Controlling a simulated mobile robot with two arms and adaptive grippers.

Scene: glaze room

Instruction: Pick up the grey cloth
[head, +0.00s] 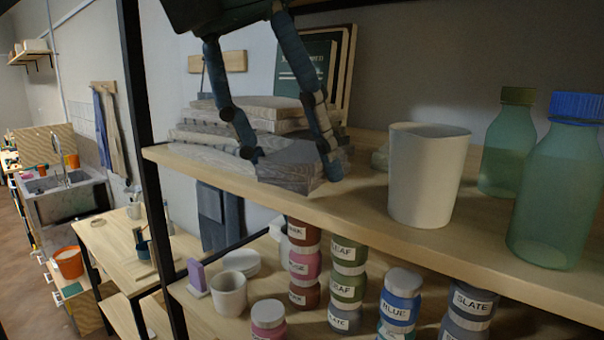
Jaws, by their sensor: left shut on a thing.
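The grey cloth (291,166) is a folded, flat pad at the front edge of the upper wooden shelf. My left gripper (291,163) reaches down from above, its two blue fingers on either side of the cloth. It is shut on the cloth, which looks to be still at shelf height; whether it touches the shelf is hard to tell. My right gripper is not in view.
Behind the cloth is a stack of folded greyish pieces (203,133), close to the fingers. Dark green boards or books (306,68) lean behind. A white cup (427,175) and green bottles (562,185) stand to the right. Labelled jars (348,273) fill the shelf below.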

